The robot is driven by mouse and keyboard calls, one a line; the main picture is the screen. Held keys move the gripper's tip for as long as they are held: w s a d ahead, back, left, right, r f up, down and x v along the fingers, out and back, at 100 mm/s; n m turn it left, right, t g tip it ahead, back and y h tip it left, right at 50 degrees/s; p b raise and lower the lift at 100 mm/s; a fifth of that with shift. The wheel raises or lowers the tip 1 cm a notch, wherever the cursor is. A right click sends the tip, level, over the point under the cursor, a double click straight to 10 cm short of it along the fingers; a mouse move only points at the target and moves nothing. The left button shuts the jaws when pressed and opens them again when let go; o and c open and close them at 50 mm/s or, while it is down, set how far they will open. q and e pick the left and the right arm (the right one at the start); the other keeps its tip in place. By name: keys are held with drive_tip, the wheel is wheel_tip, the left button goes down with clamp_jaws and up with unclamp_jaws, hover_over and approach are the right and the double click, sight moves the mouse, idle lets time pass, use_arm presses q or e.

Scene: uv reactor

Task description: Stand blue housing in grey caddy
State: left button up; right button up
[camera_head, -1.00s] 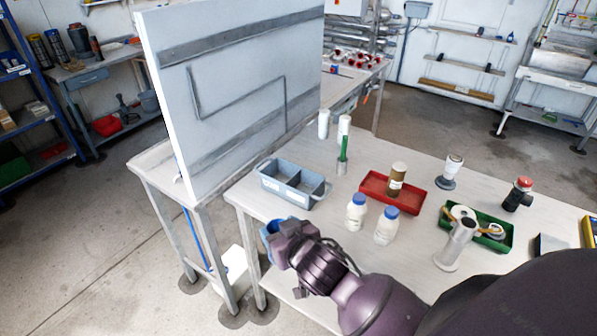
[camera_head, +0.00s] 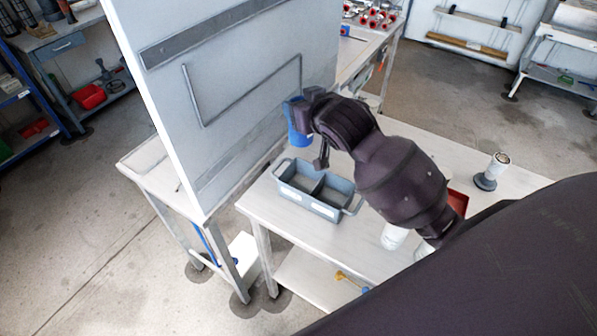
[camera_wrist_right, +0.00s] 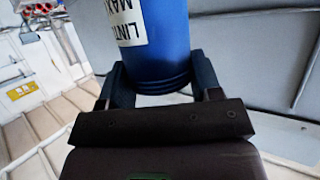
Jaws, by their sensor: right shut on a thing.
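The grey caddy (camera_head: 322,209) stands on the white table near its left edge, with two compartments that look empty. My right gripper (camera_head: 303,108) is shut on the blue housing (camera_head: 297,134) and holds it in the air above and behind the caddy, by the upright panel. In the right wrist view the blue housing (camera_wrist_right: 163,45) sits between the two dark fingers (camera_wrist_right: 162,88) and carries a white label with black print. Its top end is outside that view. My left gripper is not in view.
A tall grey panel (camera_head: 215,140) stands close on the left of the caddy. A white bottle (camera_head: 394,236) and a red tray (camera_head: 458,202) are partly hidden behind my right arm. A white and grey part (camera_head: 492,171) stands further right on the table.

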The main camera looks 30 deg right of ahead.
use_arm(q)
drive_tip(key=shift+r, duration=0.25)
use_arm(e)
wheel_tip(320, 180, down, 18)
drive_tip(key=shift+f, duration=0.25)
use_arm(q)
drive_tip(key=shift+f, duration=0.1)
use_arm(e)
drive_tip(key=shift+s+f, duration=0.1)
drive_tip(key=shift+f, duration=0.05)
drive_tip(key=o, duration=1.3)
drive_tip(key=shift+c, duration=0.2)
use_arm(q)
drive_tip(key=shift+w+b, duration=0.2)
drive_tip(key=shift+b, duration=0.15)
use_arm(e)
drive_tip(key=v, duration=1.2)
drive_tip(key=shift+r, duration=0.2)
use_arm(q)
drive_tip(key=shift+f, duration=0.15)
